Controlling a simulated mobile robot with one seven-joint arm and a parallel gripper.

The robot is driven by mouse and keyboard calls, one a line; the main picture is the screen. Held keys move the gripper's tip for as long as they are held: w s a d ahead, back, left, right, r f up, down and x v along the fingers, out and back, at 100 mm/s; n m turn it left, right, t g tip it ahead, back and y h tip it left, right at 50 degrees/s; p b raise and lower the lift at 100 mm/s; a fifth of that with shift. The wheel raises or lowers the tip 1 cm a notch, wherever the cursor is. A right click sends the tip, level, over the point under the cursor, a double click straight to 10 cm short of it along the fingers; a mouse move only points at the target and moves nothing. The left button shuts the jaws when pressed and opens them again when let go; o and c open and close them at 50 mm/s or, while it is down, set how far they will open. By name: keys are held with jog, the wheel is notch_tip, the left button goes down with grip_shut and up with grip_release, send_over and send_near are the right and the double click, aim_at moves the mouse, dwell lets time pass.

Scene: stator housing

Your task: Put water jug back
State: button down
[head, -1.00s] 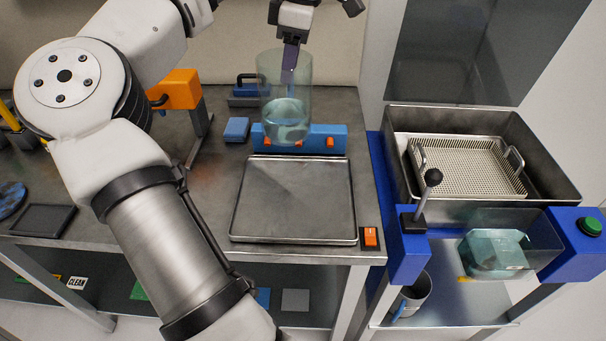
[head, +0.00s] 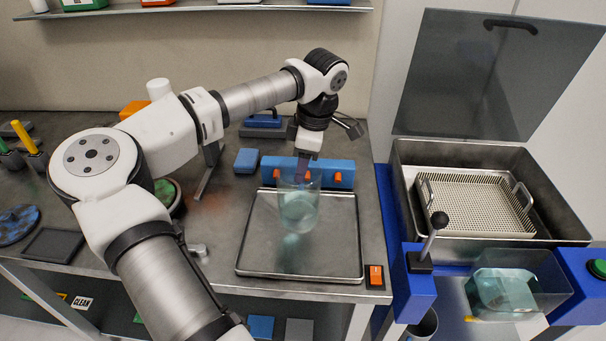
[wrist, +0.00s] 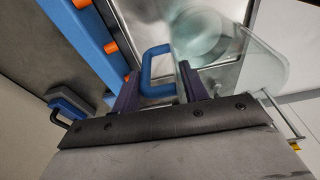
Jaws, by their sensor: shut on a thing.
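The water jug (head: 299,208) is a clear vessel with pale teal water in it. In the head view it is upright, over the back part of the metal tray (head: 262,262) and in front of the blue block with orange knobs (head: 341,173). I cannot tell whether its base touches the tray. My gripper (head: 304,172) is above the jug's back rim. In the wrist view my gripper (wrist: 157,92) is shut on the jug's blue handle (wrist: 158,70), and the clear jug wall (wrist: 255,65) shows beyond it.
An orange switch (head: 376,276) sits at the tray's right. Farther right are a metal basin with a perforated basket (head: 475,205), its raised dark lid (head: 470,75), a black-knobbed lever (head: 438,222) and a clear teal container (head: 503,292). A small blue block (head: 246,161) lies behind the tray.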

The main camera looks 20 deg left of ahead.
jog(key=shift+f+p, duration=0.3)
jog(key=shift+f, duration=1.95)
jog(key=c, duration=0.7)
grip_release()
jog(key=shift+c, duration=0.2)
notch_tip(320, 180, up, 12)
jog(key=d+b, duration=0.2)
jog(key=shift+w, duration=0.2)
